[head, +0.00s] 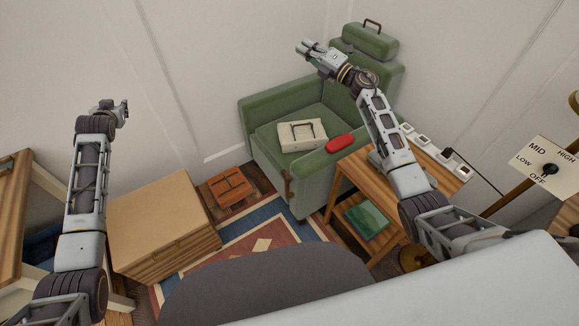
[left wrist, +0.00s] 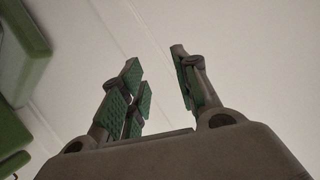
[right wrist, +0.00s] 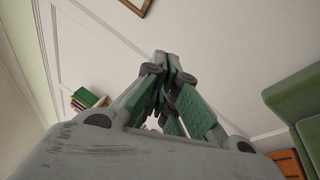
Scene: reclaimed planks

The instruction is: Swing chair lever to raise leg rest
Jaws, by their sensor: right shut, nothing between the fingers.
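The green armchair (head: 330,180) stands against the back wall, its seat facing front left. A brown wooden lever (head: 288,185) hangs roughly upright at the front lower corner of its near side. The chair's front is down, with no leg rest sticking out. My left gripper (head: 123,107) is open and empty, raised well left of the chair; its spread fingers show in the left wrist view (left wrist: 158,75). My right gripper (head: 304,46) is shut and empty, raised near the chair's backrest, far above the lever. Its closed fingers show in the right wrist view (right wrist: 166,65).
A wooden side table (head: 349,172) stands close right of the lever.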

